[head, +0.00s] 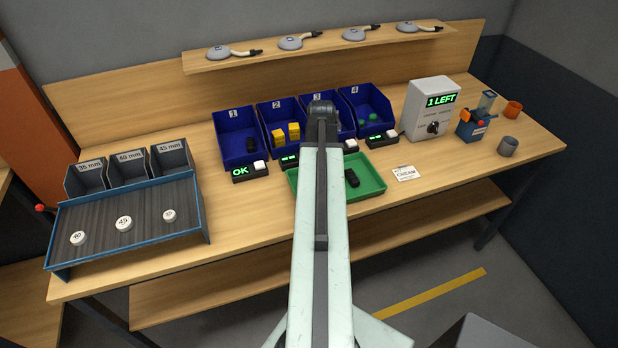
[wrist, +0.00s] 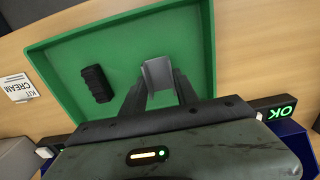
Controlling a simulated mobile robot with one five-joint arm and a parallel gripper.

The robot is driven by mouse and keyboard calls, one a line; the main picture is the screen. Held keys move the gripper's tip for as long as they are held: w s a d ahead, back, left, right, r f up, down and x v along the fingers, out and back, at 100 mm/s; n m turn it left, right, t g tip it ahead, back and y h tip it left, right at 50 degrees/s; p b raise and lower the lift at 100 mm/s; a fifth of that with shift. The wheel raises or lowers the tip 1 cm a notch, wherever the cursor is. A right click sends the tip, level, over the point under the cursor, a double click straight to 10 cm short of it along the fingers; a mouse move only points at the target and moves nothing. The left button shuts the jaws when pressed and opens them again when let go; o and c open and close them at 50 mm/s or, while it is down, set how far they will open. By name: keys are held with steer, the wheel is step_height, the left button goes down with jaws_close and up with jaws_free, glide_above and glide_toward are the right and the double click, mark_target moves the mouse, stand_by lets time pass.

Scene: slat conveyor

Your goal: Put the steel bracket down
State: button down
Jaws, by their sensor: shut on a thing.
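In the wrist view my gripper (wrist: 159,86) is shut on a grey steel bracket (wrist: 158,71), one finger on each side of it. The bracket is over the green tray (wrist: 55,63), apart from the black ribbed piece in that tray. I cannot tell whether the bracket touches the tray floor. In the head view my arm hides the gripper, the bracket and part of the green tray (head: 372,165).
The black ribbed piece (wrist: 97,83) lies to the left in the tray. Blue bins (head: 237,123) numbered 1 to 4 stand behind it, with small displays in front. A "KIT CREAM" card (head: 405,173) lies to its right. A grey box (head: 430,108) reads "1 LEFT".

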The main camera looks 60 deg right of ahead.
steer(key=shift+s+f, duration=0.1)
steer(key=shift+f, duration=0.15)
step_height(320, 180, down, 4)
steer(key=b, duration=0.4)
steer(key=shift+r, duration=0.25)
steer(key=shift+w+a+r, duration=0.15)
steer(key=shift+w+r, duration=0.1)
steer(key=shift+f, duration=0.25)
steer(key=c, duration=0.9)
jaws_free()
steer(key=shift+r, duration=0.1)
step_height(320, 180, up, 12)
steer(key=p, duration=1.2)
steer(key=shift+r+p, duration=0.2)
steer(key=shift+p, duration=0.1)
